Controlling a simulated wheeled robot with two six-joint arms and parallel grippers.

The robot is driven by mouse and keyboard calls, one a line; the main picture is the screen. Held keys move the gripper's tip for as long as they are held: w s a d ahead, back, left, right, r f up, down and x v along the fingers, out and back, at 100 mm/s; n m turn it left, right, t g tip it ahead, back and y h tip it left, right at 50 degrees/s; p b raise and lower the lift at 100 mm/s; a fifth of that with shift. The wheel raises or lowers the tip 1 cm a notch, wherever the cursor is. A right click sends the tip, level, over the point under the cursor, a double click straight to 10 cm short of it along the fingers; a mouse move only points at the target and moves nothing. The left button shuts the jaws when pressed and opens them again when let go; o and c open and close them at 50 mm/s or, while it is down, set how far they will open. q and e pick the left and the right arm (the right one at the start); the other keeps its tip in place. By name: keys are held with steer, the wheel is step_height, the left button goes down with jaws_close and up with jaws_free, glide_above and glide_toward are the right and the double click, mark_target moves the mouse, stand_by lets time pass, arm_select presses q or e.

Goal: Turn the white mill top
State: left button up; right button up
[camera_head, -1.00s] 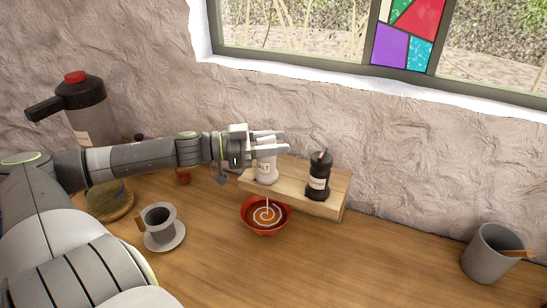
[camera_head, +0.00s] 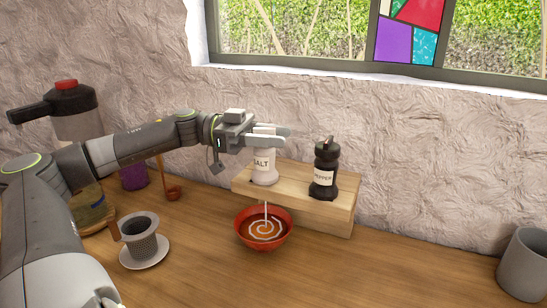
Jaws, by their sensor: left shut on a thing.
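The white mill (camera_head: 264,170), labelled SALT, stands upright on a wooden block (camera_head: 335,211). My left gripper (camera_head: 268,138) reaches in from the left and is shut on the top of the white mill. Its fingers hide most of that top. A black mill (camera_head: 324,172), labelled PEPPER, stands on the same block to the right, apart from the gripper. My right gripper is not in view.
A red bowl (camera_head: 246,239) of soup with a white swirl sits in front of the block. A grey cup (camera_head: 139,236) on a saucer (camera_head: 157,257) is at the left. A grey mug (camera_head: 525,264) is at the right edge. A dark flask with a red top (camera_head: 66,84) stands far left.

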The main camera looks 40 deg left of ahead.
arm_select(q)
steer(key=shift+s+r+m+g+h, duration=0.15)
steer(key=shift+m+g+h, duration=0.25)
steer(key=shift+g, duration=0.3)
steer(key=shift+m+g+b, duration=0.3)
steer(key=shift+g, duration=0.2)
steer(key=o, duration=1)
steer(key=v, duration=1.7)
steer(key=shift+a+f+b, duration=0.15)
steer(key=shift+f+b, duration=0.15)
